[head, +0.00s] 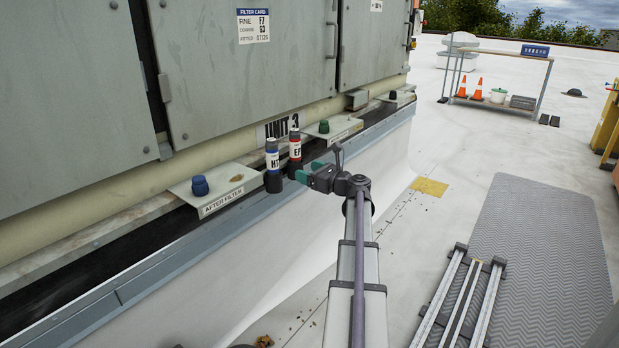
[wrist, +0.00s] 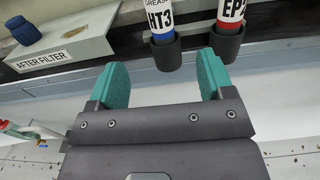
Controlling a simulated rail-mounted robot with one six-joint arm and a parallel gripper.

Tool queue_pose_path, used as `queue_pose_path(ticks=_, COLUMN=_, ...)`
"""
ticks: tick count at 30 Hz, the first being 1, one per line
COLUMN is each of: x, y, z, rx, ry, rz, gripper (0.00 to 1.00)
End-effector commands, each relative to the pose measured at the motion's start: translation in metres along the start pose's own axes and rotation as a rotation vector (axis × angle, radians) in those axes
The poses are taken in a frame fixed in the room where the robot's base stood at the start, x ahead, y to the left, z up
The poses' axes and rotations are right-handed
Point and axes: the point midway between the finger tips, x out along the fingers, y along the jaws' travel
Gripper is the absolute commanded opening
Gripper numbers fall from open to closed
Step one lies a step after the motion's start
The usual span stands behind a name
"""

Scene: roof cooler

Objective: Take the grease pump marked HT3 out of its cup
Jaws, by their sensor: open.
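The grease pump marked HT3 (head: 272,159) has a white label and a blue band, and stands upright in a dark cup (head: 273,183) on the ledge of the grey unit. In the wrist view the HT3 pump (wrist: 160,20) sits in its cup (wrist: 165,53), ahead of the space between my fingers. A second pump with a red band, marked EP (head: 295,150), stands in its own cup just right of it. My gripper (head: 308,172) has green finger pads and is open and empty. It is apart from both pumps, to their right in the head view.
A bracket labelled AFTER FILTER (head: 222,194) with a blue cap (head: 200,186) lies left of the pumps. Another bracket with a green cap (head: 324,126) is to their right. The unit's doors (head: 245,85) rise behind. The white roof in front of the ledge is largely open.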

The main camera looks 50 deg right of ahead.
Motion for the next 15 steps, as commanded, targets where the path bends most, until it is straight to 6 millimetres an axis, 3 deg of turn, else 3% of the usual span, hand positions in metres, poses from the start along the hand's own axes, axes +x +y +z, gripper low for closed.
queue_pose_path(ticks=5, x=0.019, y=0.0, z=0.0, rx=-0.003, ry=0.001, rz=0.003, gripper=0.74)
queue_pose_path(ticks=15, x=0.106, y=0.0, z=-0.001, rx=-0.005, ry=0.002, rz=0.006, gripper=0.74)
